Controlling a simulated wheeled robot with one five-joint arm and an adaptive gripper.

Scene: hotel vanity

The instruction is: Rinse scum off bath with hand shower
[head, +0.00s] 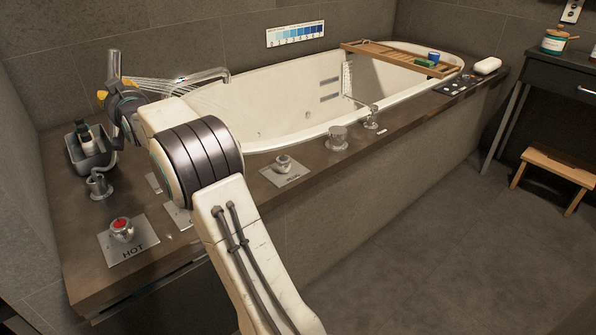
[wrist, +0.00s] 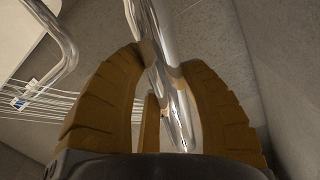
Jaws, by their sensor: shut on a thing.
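My gripper (head: 114,90) is at the left end of the bath, shut on the chrome hand shower (head: 115,62). In the wrist view its two ribbed brown fingers close around the shower's shiny handle (wrist: 165,65). Thin water jets (head: 155,85) run from the shower to the right, toward the bath; they also show at the left of the wrist view (wrist: 80,108). The white bath (head: 285,115) lies to the right of my gripper. My arm hides part of its near left end. I cannot make out scum on the visible wall.
A chrome spout (head: 205,76) reaches over the bath's left end. A grey caddy (head: 90,155), a red-topped HOT knob (head: 121,229) and other knobs stand on the dark deck (head: 210,260). A wooden bath tray (head: 385,55) spans the far end. A stool (head: 555,168) stands right; the floor between is clear.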

